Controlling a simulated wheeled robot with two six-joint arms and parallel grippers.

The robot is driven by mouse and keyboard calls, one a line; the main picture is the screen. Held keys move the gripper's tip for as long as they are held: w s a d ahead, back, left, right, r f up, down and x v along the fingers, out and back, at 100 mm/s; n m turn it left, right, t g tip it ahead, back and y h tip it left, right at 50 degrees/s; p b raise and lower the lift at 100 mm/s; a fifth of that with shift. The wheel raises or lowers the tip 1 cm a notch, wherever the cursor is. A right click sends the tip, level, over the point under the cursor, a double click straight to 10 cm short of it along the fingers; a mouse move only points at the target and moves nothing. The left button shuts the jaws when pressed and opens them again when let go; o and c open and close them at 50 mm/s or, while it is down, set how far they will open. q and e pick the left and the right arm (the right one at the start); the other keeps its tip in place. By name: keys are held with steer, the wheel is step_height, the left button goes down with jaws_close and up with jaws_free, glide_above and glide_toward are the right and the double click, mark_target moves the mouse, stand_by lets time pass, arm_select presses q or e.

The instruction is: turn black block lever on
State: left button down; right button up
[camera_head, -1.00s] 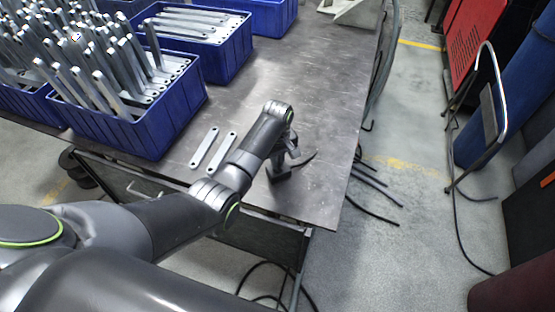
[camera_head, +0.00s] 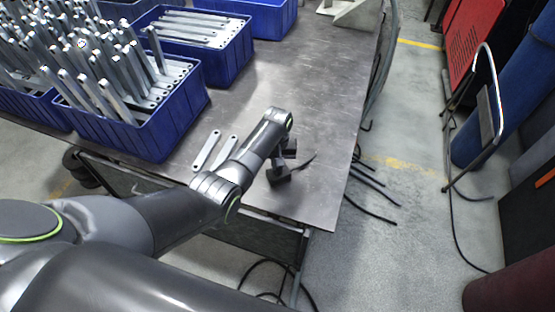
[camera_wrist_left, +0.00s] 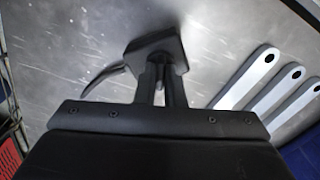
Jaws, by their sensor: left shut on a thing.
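The small black block (camera_head: 279,175) sits on the grey metal table near its front right corner. A thin curved black piece, a cable or a thin arm, runs from it to the right in the head view. My left gripper (camera_head: 287,152) reaches down onto the block from above. In the left wrist view its two fingers (camera_wrist_left: 161,88) meet the block (camera_wrist_left: 152,47) with a narrow gap between them. They are shut on the block's lever, which is mostly hidden by the fingers. My right gripper is not in view.
Two flat galvanized bars (camera_head: 207,150) lie left of my left forearm, and several show in the wrist view (camera_wrist_left: 248,78). Blue bins (camera_head: 150,140) of brackets fill the table's left and back. The table (camera_head: 310,100) is clear behind the block.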

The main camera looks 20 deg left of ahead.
arm_select(q)
steer(key=m+p, duration=0.1)
steer(key=m, duration=0.2)
steer(key=shift+r, duration=0.15)
steer(key=m+p, duration=0.1)
steer(key=m, duration=0.2)
steer(key=shift+m, duration=0.3)
steer(key=m+p, duration=0.1)
steer(key=m, duration=0.5)
steer(key=c, duration=1.5)
jaws_free()
